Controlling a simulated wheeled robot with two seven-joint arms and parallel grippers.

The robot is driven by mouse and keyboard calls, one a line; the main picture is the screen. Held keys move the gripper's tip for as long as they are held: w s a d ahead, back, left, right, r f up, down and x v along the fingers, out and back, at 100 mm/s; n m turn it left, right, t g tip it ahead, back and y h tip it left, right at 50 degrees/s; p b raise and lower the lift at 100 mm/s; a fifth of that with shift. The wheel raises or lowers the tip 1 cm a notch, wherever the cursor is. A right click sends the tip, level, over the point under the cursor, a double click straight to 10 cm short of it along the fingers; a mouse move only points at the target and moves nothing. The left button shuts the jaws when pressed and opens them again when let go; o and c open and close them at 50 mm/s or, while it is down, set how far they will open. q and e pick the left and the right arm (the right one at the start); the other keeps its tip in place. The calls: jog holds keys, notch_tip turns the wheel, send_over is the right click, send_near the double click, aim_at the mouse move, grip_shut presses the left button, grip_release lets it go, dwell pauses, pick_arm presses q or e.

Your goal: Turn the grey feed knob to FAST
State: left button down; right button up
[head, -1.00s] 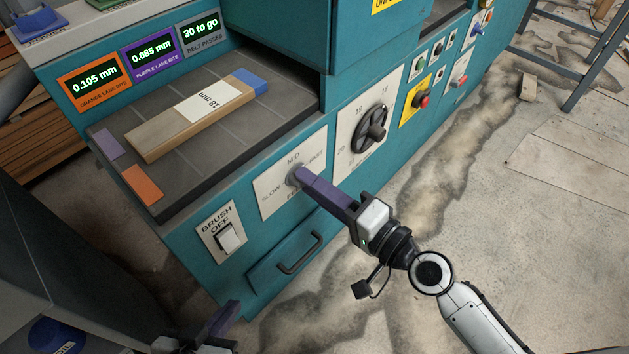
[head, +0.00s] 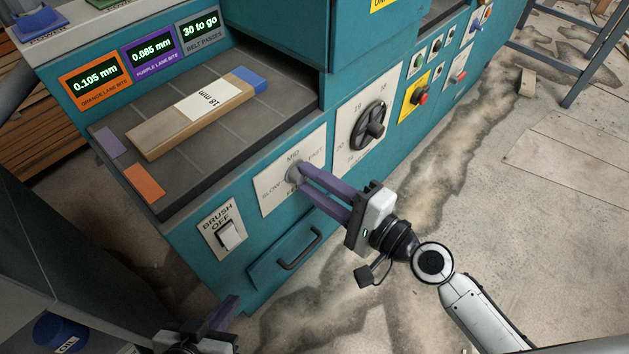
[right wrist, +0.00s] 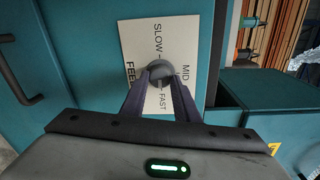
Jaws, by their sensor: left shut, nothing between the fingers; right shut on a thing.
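The grey feed knob (head: 296,172) sits on a white plate (head: 272,192) lettered SLOW, MID, FAST on the teal machine front. My right gripper (head: 304,176) reaches in from the lower right and is shut on the knob with its purple fingers. In the right wrist view the round knob (right wrist: 160,69) sits between the fingertips, with SLOW above it, MID to the right and FAST below. The fingers hide part of it, and I cannot tell which mark it points to. My left gripper (head: 228,308) is shut and empty at the lower left, apart from the machine.
A black handwheel (head: 369,124) is right of the feed plate. A brush switch (head: 229,235) and a drawer handle (head: 300,250) are below. A wooden board (head: 190,118) lies on the machine bed. Red emergency button (head: 421,97) is further right. Floor at right is mostly clear.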

jog(key=o, duration=1)
jog(key=shift+o, duration=0.2)
jog(key=shift+d, duration=0.1)
pick_arm(q)
jog(key=b, duration=0.1)
jog(key=f+b, duration=0.1)
jog(key=b, duration=0.1)
jog(key=shift+d, duration=0.25)
pick_arm(e)
jog(key=v, duration=1)
pick_arm(q)
jog(key=shift+s+f, duration=0.1)
jog(key=shift+f, duration=0.05)
